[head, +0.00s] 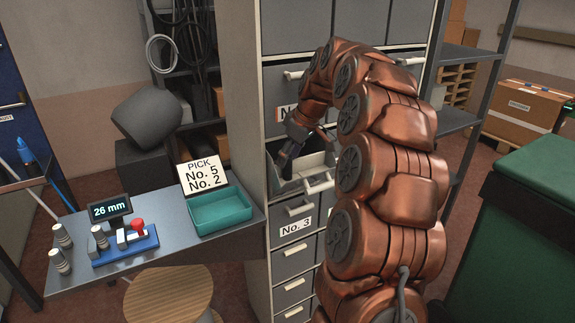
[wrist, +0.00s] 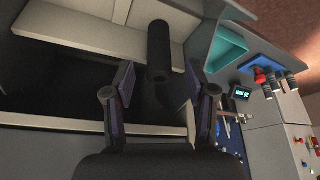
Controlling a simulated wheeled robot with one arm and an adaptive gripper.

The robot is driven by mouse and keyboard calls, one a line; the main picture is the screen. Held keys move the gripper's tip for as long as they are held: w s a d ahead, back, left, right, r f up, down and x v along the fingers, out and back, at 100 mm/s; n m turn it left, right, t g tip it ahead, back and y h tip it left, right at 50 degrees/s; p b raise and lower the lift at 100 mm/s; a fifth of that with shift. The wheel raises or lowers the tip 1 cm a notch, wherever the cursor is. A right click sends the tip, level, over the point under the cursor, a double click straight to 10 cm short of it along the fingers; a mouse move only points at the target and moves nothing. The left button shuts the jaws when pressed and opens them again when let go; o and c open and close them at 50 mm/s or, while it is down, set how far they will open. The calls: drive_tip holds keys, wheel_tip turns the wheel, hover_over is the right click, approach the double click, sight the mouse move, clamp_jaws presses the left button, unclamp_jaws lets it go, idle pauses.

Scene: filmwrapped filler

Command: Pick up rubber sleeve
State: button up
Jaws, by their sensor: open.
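A black cylindrical rubber sleeve (wrist: 159,48) shows in the wrist view, ahead of my gripper (wrist: 158,68). The two fingers are spread wide, one to each side of the sleeve's near end, with gaps visible. In the head view my gripper (head: 285,158) reaches down into a pulled-out drawer (head: 318,182) of the grey cabinet. The sleeve cannot be made out there, hidden by my gripper and the drawer. A dark shape lies below the sleeve in the wrist view; I cannot tell whether it is a shadow.
The drawer's pale walls (wrist: 60,22) are close around my gripper. A drawer marked No. 3 (head: 295,228) is below. Left of the cabinet, a table (head: 170,262) holds a teal tray (head: 220,211), a sign reading No. 5 and No. 2 (head: 204,176), and a 26 mm display (head: 110,209).

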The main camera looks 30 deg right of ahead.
drive_tip(key=shift+f, duration=0.25)
drive_tip(key=shift+c, duration=0.4)
clamp_jaws()
